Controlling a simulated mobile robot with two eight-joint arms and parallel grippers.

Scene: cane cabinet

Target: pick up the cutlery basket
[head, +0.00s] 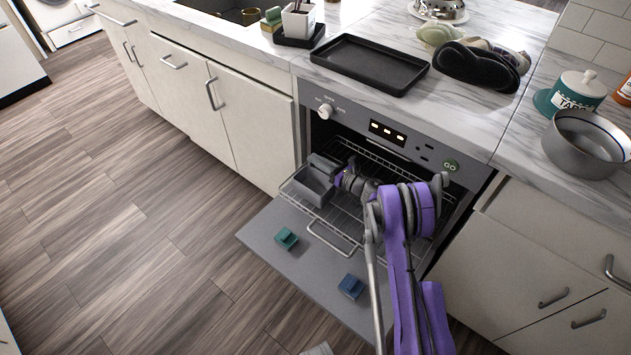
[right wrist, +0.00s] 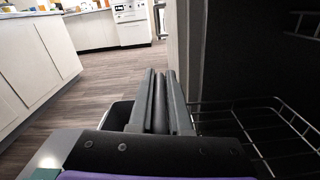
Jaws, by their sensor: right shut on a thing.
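The grey cutlery basket (head: 313,186) sits at the left front of the pulled-out wire rack (head: 345,215) in the open dishwasher. My right arm reaches down to the rack, and my right gripper (head: 338,178) is at the basket's right side, shut on it. In the right wrist view, the gripper's fingers (right wrist: 159,105) stand close together, with part of the basket (right wrist: 118,115) beside them on the left. The exact part gripped is hard to see. My left gripper is not in view.
The dishwasher door (head: 262,228) hangs open, with a green block (head: 286,238) and a blue block (head: 351,286) on it. A black tray (head: 369,64), a dark oven mitt (head: 475,66) and a grey pot (head: 585,143) stand on the counter. Open floor lies to the left.

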